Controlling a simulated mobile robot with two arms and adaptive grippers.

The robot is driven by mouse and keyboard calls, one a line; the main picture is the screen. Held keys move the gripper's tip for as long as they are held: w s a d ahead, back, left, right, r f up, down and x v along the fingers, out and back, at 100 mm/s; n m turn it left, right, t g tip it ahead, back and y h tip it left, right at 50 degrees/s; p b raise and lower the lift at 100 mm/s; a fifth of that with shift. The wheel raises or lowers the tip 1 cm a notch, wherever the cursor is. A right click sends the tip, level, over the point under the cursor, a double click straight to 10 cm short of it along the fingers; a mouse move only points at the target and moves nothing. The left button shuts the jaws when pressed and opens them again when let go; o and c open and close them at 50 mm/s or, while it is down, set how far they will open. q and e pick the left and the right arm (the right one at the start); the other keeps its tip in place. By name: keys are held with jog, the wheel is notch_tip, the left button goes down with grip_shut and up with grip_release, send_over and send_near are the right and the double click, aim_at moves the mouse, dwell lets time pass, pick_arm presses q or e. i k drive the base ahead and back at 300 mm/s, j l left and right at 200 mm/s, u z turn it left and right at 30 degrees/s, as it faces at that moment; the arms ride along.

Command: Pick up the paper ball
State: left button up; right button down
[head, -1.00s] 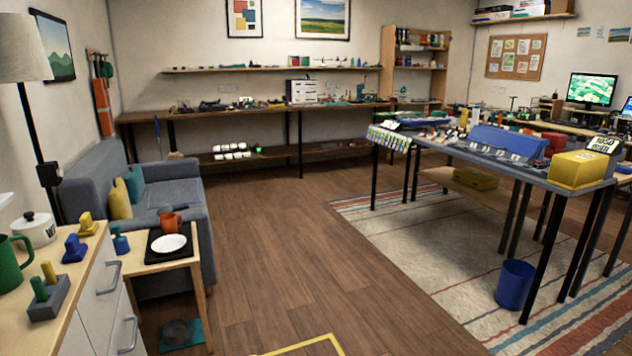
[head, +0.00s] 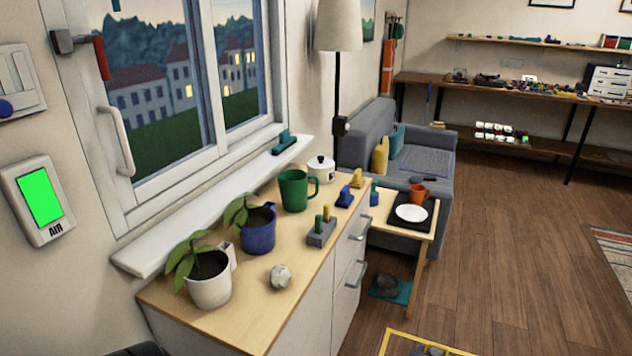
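A small crumpled whitish-grey paper ball (head: 280,276) lies on the wooden top of the cabinet (head: 255,318) under the window. It sits to the right of the white plant pot (head: 209,281) and in front of the blue plant pot (head: 258,230), apart from both. Neither of my grippers shows in the head view, so I cannot see whether they are open or shut.
A grey block with green and yellow pegs (head: 321,231), a green mug (head: 295,190) and a white lidded pot (head: 321,170) stand farther along the cabinet top. Cabinet handles (head: 356,274) stick out on the right. The wooden floor (head: 500,240) to the right is mostly clear.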

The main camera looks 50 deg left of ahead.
aim_at(279, 275)
jog(key=u, duration=1.65)
jog(key=i+l, duration=0.15)
jog(key=l, duration=0.2)
jog(key=i+l, duration=0.2)
jog(key=l, duration=0.2)
jog(key=i+l, duration=0.15)
jog(key=l, duration=0.2)
jog(key=i+l, duration=0.2)
jog(key=l, duration=0.15)
jog(key=i+l, duration=0.15)
jog(key=l, duration=0.25)
